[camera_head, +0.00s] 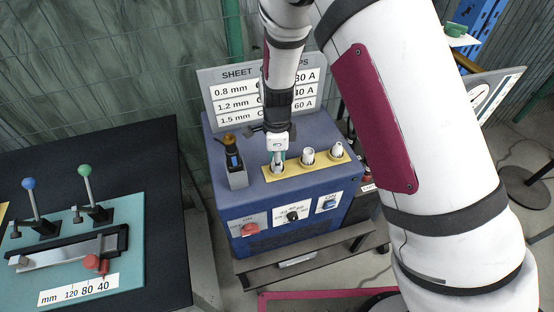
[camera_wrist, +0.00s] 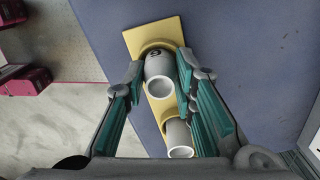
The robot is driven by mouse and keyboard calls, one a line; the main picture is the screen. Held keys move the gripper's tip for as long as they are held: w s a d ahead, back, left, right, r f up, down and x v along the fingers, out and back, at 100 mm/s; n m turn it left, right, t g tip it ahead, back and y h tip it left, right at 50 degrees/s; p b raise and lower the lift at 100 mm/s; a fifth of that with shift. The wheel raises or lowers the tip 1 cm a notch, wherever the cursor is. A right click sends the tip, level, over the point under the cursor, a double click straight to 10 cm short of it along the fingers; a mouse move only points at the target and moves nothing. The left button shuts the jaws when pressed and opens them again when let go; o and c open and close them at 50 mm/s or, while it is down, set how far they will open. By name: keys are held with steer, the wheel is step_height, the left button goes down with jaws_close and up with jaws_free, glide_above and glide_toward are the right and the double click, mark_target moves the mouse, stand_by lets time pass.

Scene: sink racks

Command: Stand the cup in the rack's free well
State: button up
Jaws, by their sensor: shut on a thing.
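A white cup (camera_wrist: 158,70) with a dark mark on its side is between the two fingertips of my gripper (camera_wrist: 160,66), which is shut on it. In the head view the cup (camera_head: 277,168) is low under my gripper (camera_head: 279,157), at the left end of the yellow rack (camera_head: 297,171). It looks upright, at or just over the left well. Whether its base is seated is hidden. The rack (camera_wrist: 137,39) also shows in the wrist view. A second white cup (camera_head: 308,156) stands in the middle well and a third (camera_head: 337,150) in the right one.
The rack lies on a blue machine (camera_head: 290,215) with knobs on its front. A grey holder (camera_head: 237,178) with a dark tool stands left of the rack. A sign (camera_head: 230,95) rises behind. A dark bench with levers (camera_head: 85,170) is at left.

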steer(key=shift+f, duration=0.15)
steer(key=o, duration=1)
steer(key=s+d+r+n+t+y+b, duration=0.1)
steer(key=s+d+r+n, duration=0.15)
steer(key=r, duration=0.85)
steer(key=s+d+r+n, duration=0.1)
steer(key=d+r+n, duration=0.15)
steer(key=r, duration=0.85)
steer(key=s+d+r+n+t, duration=0.2)
steer(key=s+d+r+n, duration=0.4)
steer(key=s, duration=0.3)
steer(key=s+d+r+n+t+h, duration=0.1)
steer(key=s+d+r+n+t, duration=0.1)
steer(key=s+d+r+n, duration=0.4)
steer(key=s+d, duration=0.1)
steer(key=s, duration=0.2)
steer(key=shift+n+t, duration=0.3)
steer(key=shift+n, duration=0.1)
